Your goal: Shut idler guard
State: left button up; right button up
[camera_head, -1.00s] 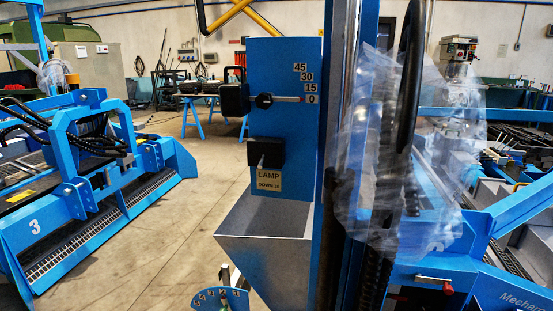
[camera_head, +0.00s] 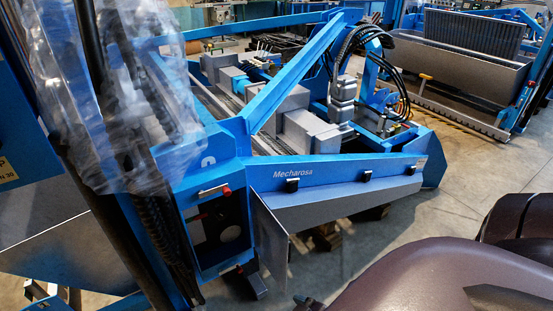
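What looks like the idler guard (camera_head: 270,245), a thin blue and grey panel, stands swung out from the right edge of a blue frame, below the arm marked Mecharosa. Beside it on the left, the frame's opening (camera_head: 219,229) is uncovered, with dark round parts inside. A red-tipped latch handle (camera_head: 214,190) sits above the opening and another red-tipped part (camera_head: 238,270) sits below it. Neither of my grippers shows. A large dark purple-brown shape fills the bottom right, probably part of my own body.
Clear plastic wrap (camera_head: 110,90) and dark hoses hang on the upright at the left. The blue Mecharosa beam (camera_head: 330,178) reaches right above the panel. A grey hopper (camera_head: 70,250) is at lower left. Bare concrete floor (camera_head: 470,160) lies to the right.

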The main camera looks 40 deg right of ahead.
aim_at(272, 244)
jog(key=l, duration=0.75)
jog(key=k+l, duration=0.15)
jog(key=l, duration=1.3)
jog(key=k+l+u, duration=0.15)
jog(key=k, duration=0.25)
